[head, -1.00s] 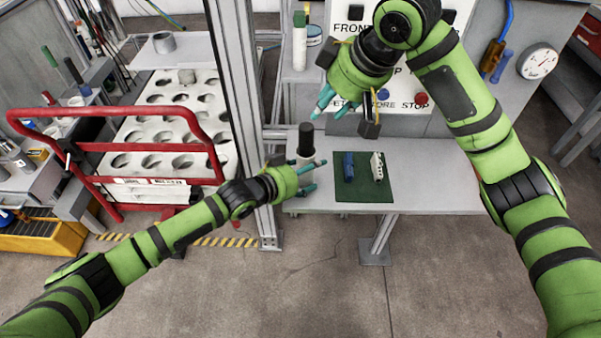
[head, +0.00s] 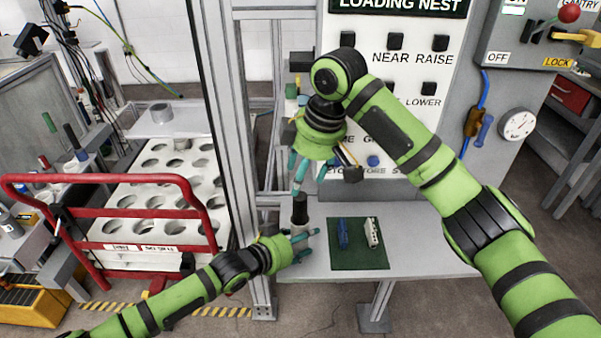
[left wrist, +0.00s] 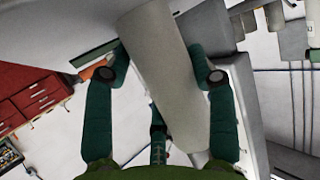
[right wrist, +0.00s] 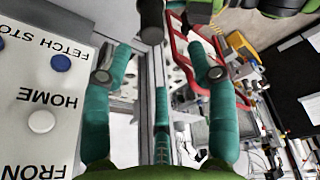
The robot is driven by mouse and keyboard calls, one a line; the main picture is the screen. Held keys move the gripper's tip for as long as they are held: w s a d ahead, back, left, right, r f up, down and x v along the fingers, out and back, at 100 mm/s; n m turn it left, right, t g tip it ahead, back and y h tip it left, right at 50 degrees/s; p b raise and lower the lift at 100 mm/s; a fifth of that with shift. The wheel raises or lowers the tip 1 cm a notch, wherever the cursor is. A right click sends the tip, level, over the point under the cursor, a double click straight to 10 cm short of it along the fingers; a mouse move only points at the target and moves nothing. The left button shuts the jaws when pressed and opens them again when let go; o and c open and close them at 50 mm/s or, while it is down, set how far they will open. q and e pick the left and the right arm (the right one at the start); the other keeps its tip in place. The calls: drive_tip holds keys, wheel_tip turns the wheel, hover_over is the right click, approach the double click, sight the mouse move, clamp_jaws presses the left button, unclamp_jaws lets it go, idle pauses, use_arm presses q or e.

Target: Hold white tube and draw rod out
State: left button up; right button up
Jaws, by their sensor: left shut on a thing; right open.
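The white tube (head: 307,228) stands upright near the left end of the grey bench, with the black rod (head: 300,208) sticking up out of its top. My left gripper (head: 304,248) is shut on the tube from the left; in the left wrist view the pale tube (left wrist: 165,75) lies between its teal fingers. My right gripper (head: 308,176) is open and empty, fingers pointing down, just above the rod's top. In the right wrist view the dark end of the rod (right wrist: 150,20) shows at the top edge, beyond the fingertips. The rod's lower part is hidden inside the tube.
A green mat (head: 358,257) with a blue piece (head: 342,234) and a white block (head: 371,233) lies right of the tube. The loading nest panel (head: 395,65) stands behind. A metal post and a red-railed cart (head: 130,207) are at left.

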sight(300, 208)
drive_tip(key=n, duration=0.1)
drive_tip(key=w+a+n+g+h, duration=0.1)
drive_tip(key=shift+f+n, duration=0.1)
drive_tip(key=shift+n, duration=0.3)
drive_tip(key=shift+w+r+n+g+h, duration=0.2)
drive_tip(key=shift+n+g+h, duration=0.2)
drive_tip(key=shift+n+h, duration=0.55)
drive_tip(key=shift+d+n, duration=0.1)
drive_tip(key=shift+n, duration=0.45)
wheel_tip(300, 208, down, 12)
drive_tip(key=shift+r, duration=0.1)
clamp_jaws()
drive_tip(key=shift+w, duration=0.1)
drive_tip(key=shift+r, duration=0.1)
